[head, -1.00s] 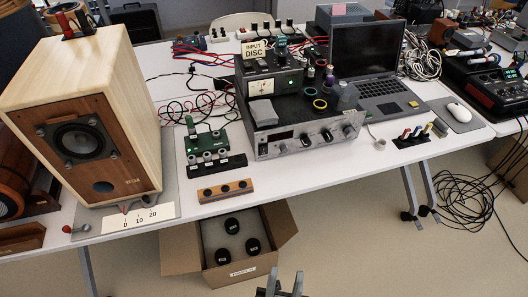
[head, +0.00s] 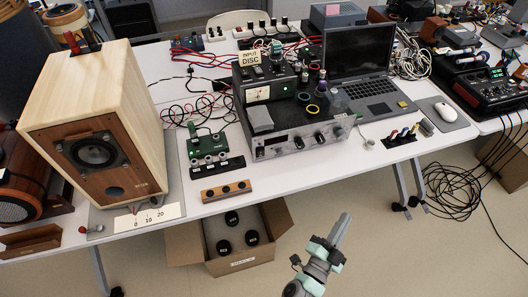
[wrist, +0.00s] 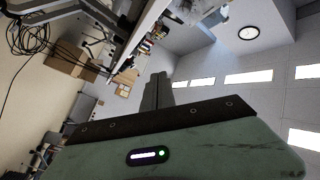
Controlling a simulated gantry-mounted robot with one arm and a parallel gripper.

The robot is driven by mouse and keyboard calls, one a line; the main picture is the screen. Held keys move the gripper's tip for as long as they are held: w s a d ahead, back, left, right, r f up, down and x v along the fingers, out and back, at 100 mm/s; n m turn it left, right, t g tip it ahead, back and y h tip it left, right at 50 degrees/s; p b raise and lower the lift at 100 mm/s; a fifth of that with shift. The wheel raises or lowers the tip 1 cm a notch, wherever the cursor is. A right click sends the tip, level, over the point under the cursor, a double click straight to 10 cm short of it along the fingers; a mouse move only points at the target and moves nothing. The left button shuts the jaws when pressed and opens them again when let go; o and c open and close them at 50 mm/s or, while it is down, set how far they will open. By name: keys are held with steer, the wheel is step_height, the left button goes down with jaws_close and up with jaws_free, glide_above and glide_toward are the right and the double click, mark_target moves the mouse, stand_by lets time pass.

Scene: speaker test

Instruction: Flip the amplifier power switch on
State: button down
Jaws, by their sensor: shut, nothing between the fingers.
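The amplifier (head: 276,143) is the silver-fronted unit at the middle front of the table in the head view, with dark knobs along its face. Its power switch is too small to make out, so I cannot tell its position. A dark unit with a lit meter (head: 258,95) sits on top towards the left, with a sign reading INPUT DISC (head: 251,57) above it. My gripper (head: 344,222) is shut and empty, in front of and below the table edge, apart from the amplifier. Its fingers (wrist: 157,92) point upward in the wrist view.
A wooden speaker (head: 100,158) stands at the left. A green circuit board (head: 207,143) and a small wooden block with dark holes (head: 226,190) lie left of the amplifier. A laptop (head: 372,100) is at the right. An open cardboard box (head: 187,247) sits below the table.

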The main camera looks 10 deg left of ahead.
steer(key=w+a+r+g+y+p, duration=0.1)
steer(key=a+r+g+y+p, duration=0.1)
steer(key=a+y, duration=0.5)
steer(key=w+a+r+n+g+y+p, duration=0.1)
steer(key=a+r+y+p, duration=0.3)
steer(key=a, duration=0.8)
steer(key=g+y+p, duration=0.1)
steer(key=y+p, duration=0.1)
steer(key=y, duration=0.2)
steer(key=shift+r+y, duration=0.15)
steer(key=shift+y, duration=0.15)
glide_toward(261, 153)
steer(key=x, duration=0.5)
steer(key=shift+w+a+b, duration=0.1)
steer(key=shift+b, duration=0.2)
steer(key=shift+w+a, duration=0.25)
steer(key=shift+w, duration=0.3)
